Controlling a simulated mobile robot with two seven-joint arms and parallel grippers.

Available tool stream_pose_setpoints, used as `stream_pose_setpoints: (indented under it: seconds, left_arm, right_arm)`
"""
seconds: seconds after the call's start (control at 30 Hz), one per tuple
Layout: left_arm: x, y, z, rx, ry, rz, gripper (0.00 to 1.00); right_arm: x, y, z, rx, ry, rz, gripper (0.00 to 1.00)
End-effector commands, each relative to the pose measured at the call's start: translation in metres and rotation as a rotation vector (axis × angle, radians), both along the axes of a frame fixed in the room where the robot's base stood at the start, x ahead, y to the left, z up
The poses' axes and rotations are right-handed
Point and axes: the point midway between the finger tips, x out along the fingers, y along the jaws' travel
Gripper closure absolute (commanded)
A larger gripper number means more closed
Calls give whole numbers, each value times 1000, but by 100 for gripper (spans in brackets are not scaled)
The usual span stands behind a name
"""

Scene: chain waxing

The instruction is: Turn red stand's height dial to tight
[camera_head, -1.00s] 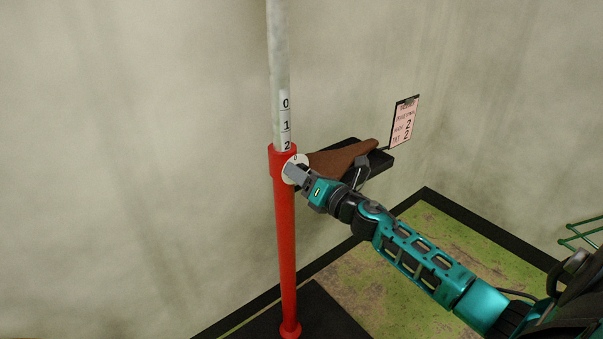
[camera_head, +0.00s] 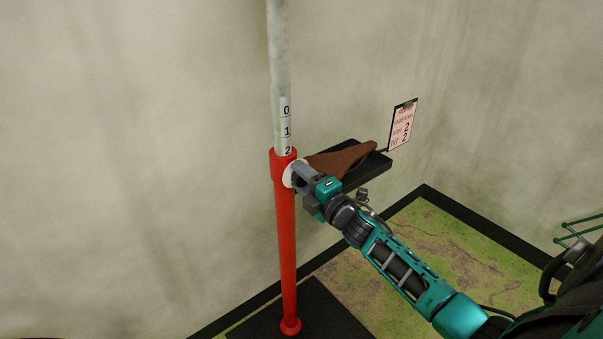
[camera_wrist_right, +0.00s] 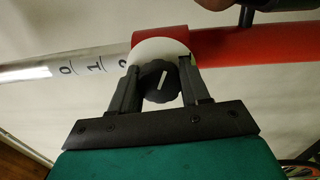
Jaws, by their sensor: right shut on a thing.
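The red stand (camera_head: 287,240) is upright, with a pale post marked 0, 1 and 2 (camera_head: 285,130) rising from its collar. The 2 sits just above the collar. The height dial is a dark round knob (camera_wrist_right: 160,82) with a white pointer line on a white disc (camera_wrist_right: 158,50), in the right wrist view. My right gripper (camera_wrist_right: 161,84) has a finger on each side of the knob and is shut on it. In the head view my right gripper (camera_head: 299,176) hides the knob and much of the disc (camera_head: 287,174). My left gripper is not in view.
A black shelf (camera_head: 368,171) with a brown cloth-like piece (camera_head: 340,160) is behind my right gripper. A clipboard (camera_head: 403,126) hangs on the wall. The stand's foot rests on a dark mat (camera_head: 310,315). A green wire rack (camera_head: 580,232) is at the right edge.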

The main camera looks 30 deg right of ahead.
Motion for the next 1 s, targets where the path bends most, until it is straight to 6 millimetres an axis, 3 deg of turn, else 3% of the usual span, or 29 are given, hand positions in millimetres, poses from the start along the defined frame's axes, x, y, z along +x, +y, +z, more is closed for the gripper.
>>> stream_pose_setpoints:
  seconds: [0.5, 1.0]
  left_arm:
    - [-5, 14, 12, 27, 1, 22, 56]
    - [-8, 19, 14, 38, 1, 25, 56]
  right_arm:
    - [0, 0, 2, 442, 35, 0, 84]
    - [0, 0, 0, 615, 49, -1, 84]
